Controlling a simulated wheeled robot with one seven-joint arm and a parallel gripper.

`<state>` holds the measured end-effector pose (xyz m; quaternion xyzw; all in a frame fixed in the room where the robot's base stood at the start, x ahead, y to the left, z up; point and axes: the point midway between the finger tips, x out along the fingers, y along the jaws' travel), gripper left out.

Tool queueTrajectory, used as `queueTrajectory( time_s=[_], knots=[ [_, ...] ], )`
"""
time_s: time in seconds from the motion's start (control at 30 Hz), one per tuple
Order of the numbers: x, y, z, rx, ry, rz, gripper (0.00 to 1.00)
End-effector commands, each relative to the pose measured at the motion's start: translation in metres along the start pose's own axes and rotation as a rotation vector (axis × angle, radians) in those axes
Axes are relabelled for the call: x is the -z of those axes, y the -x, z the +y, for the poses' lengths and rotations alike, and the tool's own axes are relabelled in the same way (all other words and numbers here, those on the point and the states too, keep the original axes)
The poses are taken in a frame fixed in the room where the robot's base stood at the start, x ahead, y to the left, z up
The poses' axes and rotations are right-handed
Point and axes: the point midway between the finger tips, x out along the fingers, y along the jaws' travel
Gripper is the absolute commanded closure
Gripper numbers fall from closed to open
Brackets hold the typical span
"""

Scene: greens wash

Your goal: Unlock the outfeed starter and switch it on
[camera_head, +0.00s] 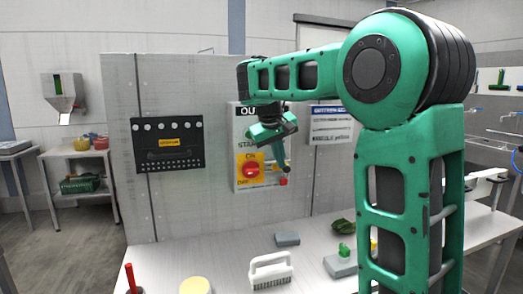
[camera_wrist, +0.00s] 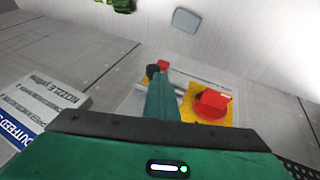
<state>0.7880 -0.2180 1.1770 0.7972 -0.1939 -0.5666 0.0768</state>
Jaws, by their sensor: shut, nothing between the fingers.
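The outfeed starter (camera_head: 240,142) is a pale panel on the upright grey wall, partly hidden by my arm. Its red rotary switch (camera_head: 250,169) sits on a yellow plate with ON and OFF marks; it also shows in the wrist view (camera_wrist: 212,103). I cannot tell its setting clearly. My gripper (camera_head: 284,166) is shut and empty in front of the panel, right of the switch; its green fingers also show in the wrist view (camera_wrist: 163,80). A small red piece (camera_head: 283,181) and a dark round piece (camera_wrist: 152,70) are close by the fingertips. Whether they touch, and whether either is a lock, I cannot tell.
A black board (camera_head: 168,158) hangs left of the starter and a white sign (camera_head: 331,128) right of it. On the bench below are a white brush (camera_head: 270,270), a grey block (camera_head: 287,239), a yellow round thing (camera_head: 194,286) and a red-handled item (camera_head: 130,278).

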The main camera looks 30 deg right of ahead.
Motion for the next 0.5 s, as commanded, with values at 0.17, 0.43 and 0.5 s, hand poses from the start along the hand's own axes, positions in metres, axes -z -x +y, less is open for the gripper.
queueTrajectory(
  time_s=[0.17, 0.43, 0.5],
  knots=[
    [0.005, 0.018, -0.016, 0.000, -0.002, 0.001, 1.00],
    [0.007, 0.069, -0.021, 0.003, -0.002, 0.003, 1.00],
    [0.007, 0.081, -0.020, 0.003, -0.002, 0.001, 1.00]
  ],
)
